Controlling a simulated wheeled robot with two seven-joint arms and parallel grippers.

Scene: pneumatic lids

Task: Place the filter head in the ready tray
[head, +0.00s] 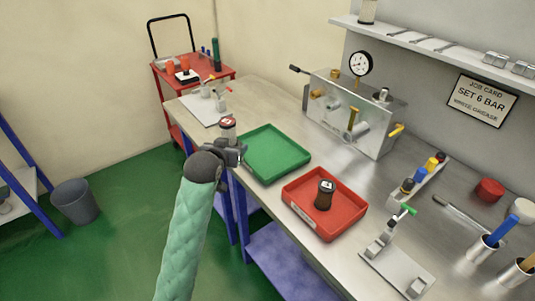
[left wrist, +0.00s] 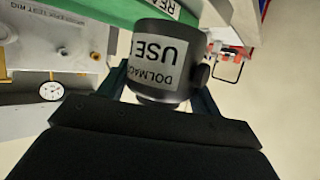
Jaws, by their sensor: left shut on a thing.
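My left gripper (head: 234,150) is shut on the filter head (head: 228,127), a grey cylinder with a red and white mark on top, just left of the green tray. The left wrist view shows the filter head (left wrist: 162,55) between my left fingers (left wrist: 161,88), with a side knob and a pale label partly reading "USE". The ready tray (head: 290,140) is green and looks empty on the bench; its edge and a label starting "REA" show in the left wrist view (left wrist: 120,10). My right gripper is not in view.
A red tray (head: 350,220) holds a dark cylinder (head: 324,194) right of the green one. A metal test rig with a gauge (head: 360,63) stands behind. A white board (head: 205,107) with small fittings lies beyond the green tray. A red trolley (head: 200,70) stands at the back.

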